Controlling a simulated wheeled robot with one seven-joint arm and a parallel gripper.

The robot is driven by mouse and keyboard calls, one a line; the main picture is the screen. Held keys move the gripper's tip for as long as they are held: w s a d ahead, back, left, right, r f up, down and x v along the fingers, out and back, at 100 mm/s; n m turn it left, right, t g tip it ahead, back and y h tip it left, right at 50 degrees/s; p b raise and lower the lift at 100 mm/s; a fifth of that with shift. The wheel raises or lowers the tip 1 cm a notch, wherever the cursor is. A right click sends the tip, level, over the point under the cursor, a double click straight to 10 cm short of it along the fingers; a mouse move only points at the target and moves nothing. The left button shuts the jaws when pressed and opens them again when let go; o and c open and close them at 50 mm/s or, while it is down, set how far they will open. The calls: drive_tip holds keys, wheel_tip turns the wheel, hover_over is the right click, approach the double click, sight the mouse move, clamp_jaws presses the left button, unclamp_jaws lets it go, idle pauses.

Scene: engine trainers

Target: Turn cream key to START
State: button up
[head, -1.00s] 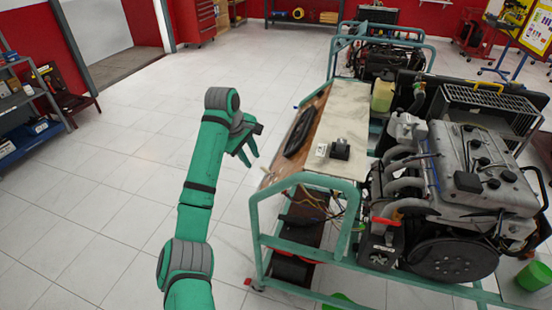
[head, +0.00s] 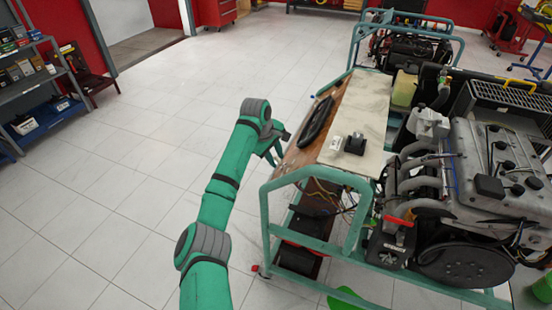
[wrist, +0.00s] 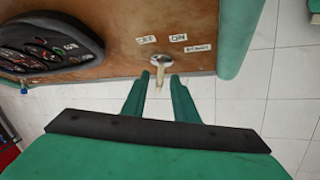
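The cream key (wrist: 160,75) sticks out of the brown wooden control panel (wrist: 110,62) in the wrist view. Small white labels (wrist: 179,39) reading OFF, ON and START sit above it. I cannot tell which label the key points to. My gripper (wrist: 160,80) is open, with one green finger on each side of the key. The key appears between the fingertips, and I see no finger touching it. In the head view my gripper (head: 277,150) is at the panel's left side, and the key cannot be made out there.
A dark gauge cluster (wrist: 45,45) is on the panel, left of the key. A teal frame (head: 267,225) carries the panel and the engine (head: 490,160). A small black box (head: 355,144) lies on the bench top (head: 360,110). The tiled floor (head: 110,190) at left is clear.

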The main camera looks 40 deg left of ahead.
drive_tip(key=shift+w+f, duration=0.15)
drive_tip(key=shift+f, duration=0.1)
